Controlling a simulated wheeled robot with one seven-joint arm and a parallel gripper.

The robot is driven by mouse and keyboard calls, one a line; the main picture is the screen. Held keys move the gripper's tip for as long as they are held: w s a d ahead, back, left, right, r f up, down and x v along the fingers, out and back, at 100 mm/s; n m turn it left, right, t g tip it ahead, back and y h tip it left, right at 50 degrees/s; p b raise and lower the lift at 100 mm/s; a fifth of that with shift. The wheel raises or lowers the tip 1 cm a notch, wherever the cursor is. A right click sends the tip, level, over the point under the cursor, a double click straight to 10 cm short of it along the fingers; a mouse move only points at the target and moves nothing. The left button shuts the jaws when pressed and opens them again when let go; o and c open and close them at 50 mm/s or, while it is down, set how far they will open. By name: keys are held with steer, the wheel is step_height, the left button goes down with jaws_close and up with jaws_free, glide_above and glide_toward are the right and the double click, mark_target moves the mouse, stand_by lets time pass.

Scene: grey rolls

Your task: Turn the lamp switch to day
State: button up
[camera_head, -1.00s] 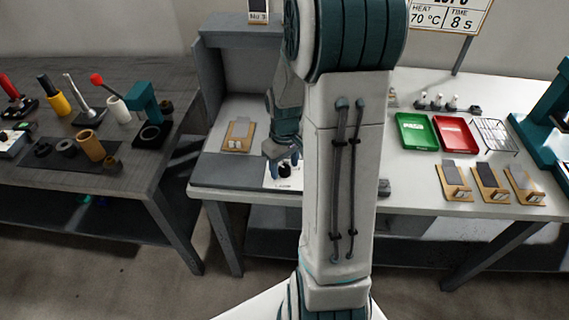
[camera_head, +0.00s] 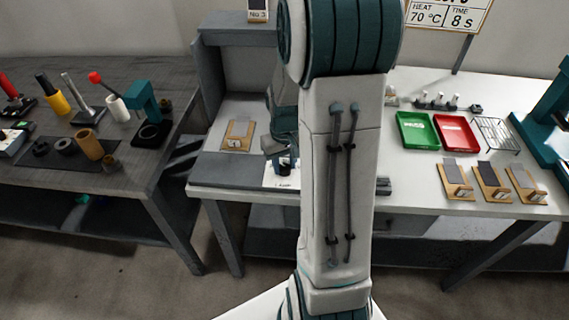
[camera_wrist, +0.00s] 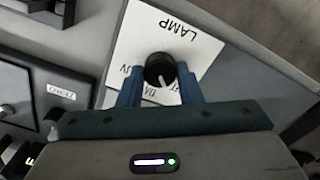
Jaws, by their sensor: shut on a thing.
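The lamp switch is a round black knob (camera_wrist: 159,68) on a white plate (camera_wrist: 142,42) marked LAMP in the wrist view. The knob's white pointer line points to the bottom of that picture. Printed labels beside the knob, one starting DA, are partly covered by my fingers. My gripper (camera_wrist: 160,80) is shut on the knob, a blue finger on each side. In the head view, my gripper (camera_head: 285,163) is low over the white lamp plate (camera_head: 282,182) at the workbench's front edge, and the knob is mostly hidden.
A wooden holder (camera_head: 238,134) sits left of the plate. A green tray (camera_head: 418,131) and a red tray (camera_head: 456,133) lie to the right. A dark panel with a ZERO label (camera_wrist: 62,92) is beside the plate in the wrist view.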

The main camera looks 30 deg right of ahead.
mark_target(284, 167)
steer(key=m, duration=0.4)
steer(key=shift+m+b, duration=0.3)
steer(key=shift+m, duration=1.9)
steer(key=o, duration=1)
steer(key=shift+c, duration=0.2)
steer(key=shift+r, duration=0.15)
step_height(284, 167, up, 14)
steer(key=p, duration=0.1)
steer(key=shift+f, duration=0.2)
